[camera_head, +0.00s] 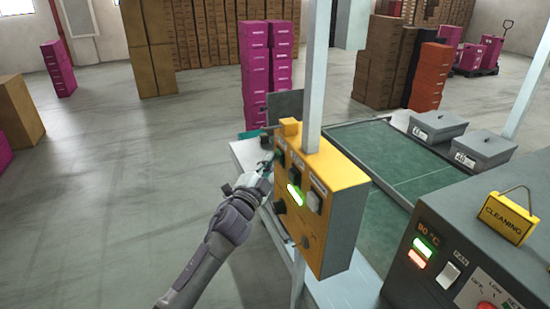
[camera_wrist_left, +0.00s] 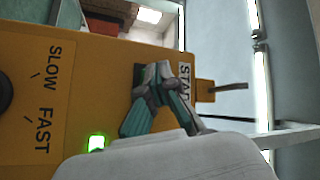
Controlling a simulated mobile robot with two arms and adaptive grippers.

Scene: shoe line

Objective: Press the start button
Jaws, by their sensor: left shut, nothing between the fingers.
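The yellow control box (camera_head: 340,172) hangs on a light post, with switches, knobs and a lit green lamp (camera_head: 295,194) on its front. My left gripper (camera_head: 268,158) is shut and empty, with its tips at the upper left of the box front. In the left wrist view the gripper (camera_wrist_left: 168,76) is right beside the START label (camera_wrist_left: 185,82), partly covering it. The start button is mostly hidden behind the fingers; I cannot tell whether they touch it. The same box face (camera_wrist_left: 70,85) shows SLOW and FAST markings around a dark knob (camera_wrist_left: 4,92). My right gripper is not in view.
A green conveyor belt (camera_head: 395,160) runs behind the box, with grey lidded boxes (camera_head: 437,125) beside it. A grey heater unit (camera_head: 470,265) with a yellow CLEANING sign (camera_head: 508,217) stands at the lower right.

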